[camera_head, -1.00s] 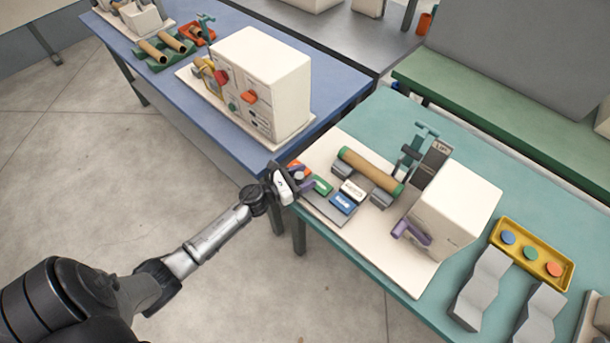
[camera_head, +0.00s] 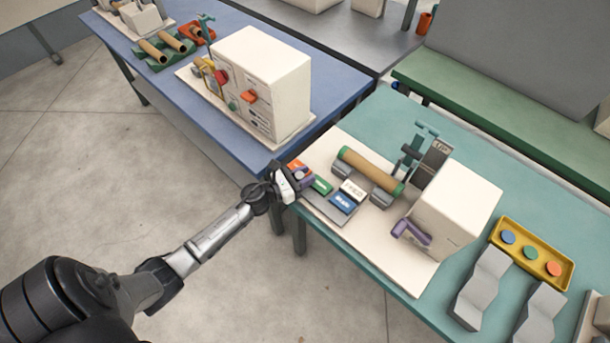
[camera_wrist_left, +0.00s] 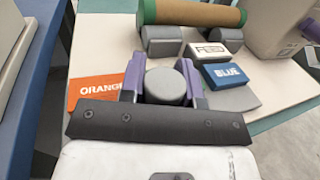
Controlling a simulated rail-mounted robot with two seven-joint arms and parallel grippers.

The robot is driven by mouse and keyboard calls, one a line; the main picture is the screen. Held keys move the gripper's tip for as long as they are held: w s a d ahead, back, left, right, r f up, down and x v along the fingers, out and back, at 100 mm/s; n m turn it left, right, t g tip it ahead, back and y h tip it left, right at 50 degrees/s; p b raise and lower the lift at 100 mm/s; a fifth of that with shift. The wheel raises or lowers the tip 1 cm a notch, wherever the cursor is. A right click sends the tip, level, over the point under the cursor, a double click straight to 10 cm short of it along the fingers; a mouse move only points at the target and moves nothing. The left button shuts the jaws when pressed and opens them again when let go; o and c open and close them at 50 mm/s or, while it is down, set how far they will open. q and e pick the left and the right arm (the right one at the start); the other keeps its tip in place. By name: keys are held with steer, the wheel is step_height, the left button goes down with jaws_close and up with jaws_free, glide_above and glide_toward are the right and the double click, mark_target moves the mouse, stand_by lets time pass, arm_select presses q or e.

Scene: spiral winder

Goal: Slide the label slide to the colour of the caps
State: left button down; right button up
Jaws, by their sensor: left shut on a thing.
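My left gripper (camera_head: 298,178) is at the near left edge of the winder's pale base; its purple fingers (camera_wrist_left: 165,82) are shut on a round grey knob (camera_wrist_left: 167,86), which I take for the label slide's. An orange plate reading "ORANGE" (camera_wrist_left: 97,90) lies just left of the fingers. A green plate (camera_head: 321,186) lies just right of them in the head view and is hidden in the wrist view. A plate reading "BLUE" (camera_wrist_left: 229,75) is further right. The brown tube (camera_head: 370,169) on the winder has green caps (camera_head: 345,153) at its ends. My right gripper is not in view.
A white block with dark lettering (camera_head: 353,188) sits behind the blue plate. A white housing (camera_head: 455,210) with a purple handle (camera_head: 411,232) stands to the right. A yellow tray (camera_head: 552,280) holds blue, green and orange discs. A blue table (camera_head: 240,148) is at left.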

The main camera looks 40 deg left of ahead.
mark_target(324, 203)
arm_select(q)
steer(key=d, duration=0.9)
steer(key=c, duration=0.8)
jaws_free()
steer(key=shift+s+a, duration=0.15)
steer(key=shift+s, duration=0.25)
steer(key=shift+b+v, duration=0.7)
steer(key=shift+v, duration=5.75)
